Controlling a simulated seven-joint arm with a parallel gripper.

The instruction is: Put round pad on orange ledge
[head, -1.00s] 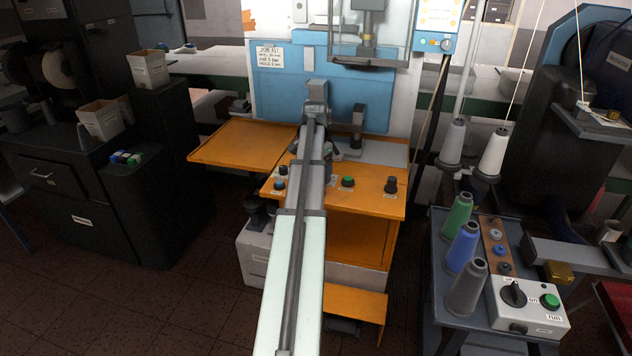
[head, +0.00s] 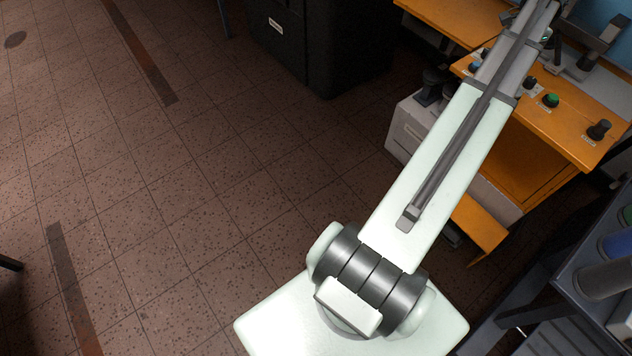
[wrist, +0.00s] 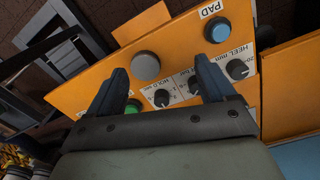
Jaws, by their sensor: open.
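A grey round disc (wrist: 146,66) shows in the wrist view on an orange panel (wrist: 105,72); it may be the round pad, but I cannot tell for sure. My gripper (wrist: 160,64) is open and empty above the panel, with the disc in view between its dark fingers. I cannot judge the gap to it. In the head view the disc is not visible and my gripper does not clearly show. There the orange control panel (head: 575,135) is at the right, and a low orange ledge (head: 482,232) sits below it.
A blue button (wrist: 217,31) labelled PAD, several black knobs (wrist: 238,69) and a partly covered green button (wrist: 132,106) share the panel. A tall black knob (head: 600,130) stands near its right end. A black cabinet (head: 320,40) is at the back.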

